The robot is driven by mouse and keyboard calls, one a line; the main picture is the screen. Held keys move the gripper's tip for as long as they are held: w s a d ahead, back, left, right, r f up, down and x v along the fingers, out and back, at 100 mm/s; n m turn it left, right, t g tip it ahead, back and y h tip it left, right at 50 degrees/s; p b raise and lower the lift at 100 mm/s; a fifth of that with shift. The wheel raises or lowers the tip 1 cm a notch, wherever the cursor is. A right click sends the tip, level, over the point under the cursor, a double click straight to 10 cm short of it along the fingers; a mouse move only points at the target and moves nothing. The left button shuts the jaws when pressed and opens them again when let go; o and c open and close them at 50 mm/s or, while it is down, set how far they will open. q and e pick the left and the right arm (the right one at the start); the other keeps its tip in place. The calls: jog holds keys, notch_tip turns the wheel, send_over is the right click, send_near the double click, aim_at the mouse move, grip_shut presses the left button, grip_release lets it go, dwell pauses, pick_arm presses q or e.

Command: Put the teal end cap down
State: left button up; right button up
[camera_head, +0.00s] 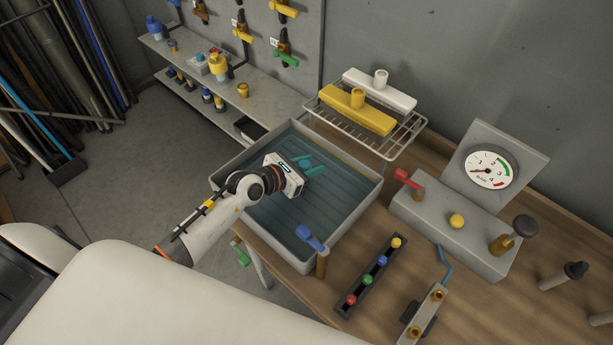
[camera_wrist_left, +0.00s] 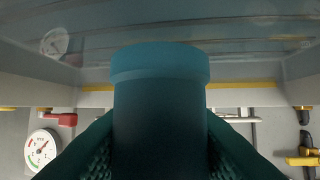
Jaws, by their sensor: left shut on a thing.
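The teal end cap (camera_wrist_left: 160,110) fills the middle of the left wrist view as a dark teal cylinder with a wider rim. My left gripper (camera_head: 312,165) is shut on it, with its dark textured fingers on both sides of the cap in the wrist view. In the head view the gripper is over the grey basin (camera_head: 228,170), inside its rim outline. The cap is too small there to tell from the teal fingers. I cannot tell how far the cap is above the basin's ribbed bottom. My right gripper is not in view.
A blue-handled valve (camera_head: 311,238) stands at the basin's near corner. A wire rack (camera_head: 408,140) with a yellow block (camera_head: 356,112) and a white block (camera_head: 380,88) is behind. A gauge panel (camera_head: 490,168) and a strip of coloured knobs (camera_head: 368,280) are to the right.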

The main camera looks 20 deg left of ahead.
pick_arm(q)
jog(key=shift+w+f+b, duration=0.1)
jog(key=shift+f+b, duration=0.3)
jog(key=shift+f, duration=1.9)
jog(key=shift+f, duration=0.2)
jog(key=o, duration=0.9)
jog(key=shift+r, duration=0.1)
jog(key=shift+o, duration=0.2)
jog(key=shift+r, duration=0.2)
jog(key=v, duration=0.7)
jog(key=shift+a, duration=0.1)
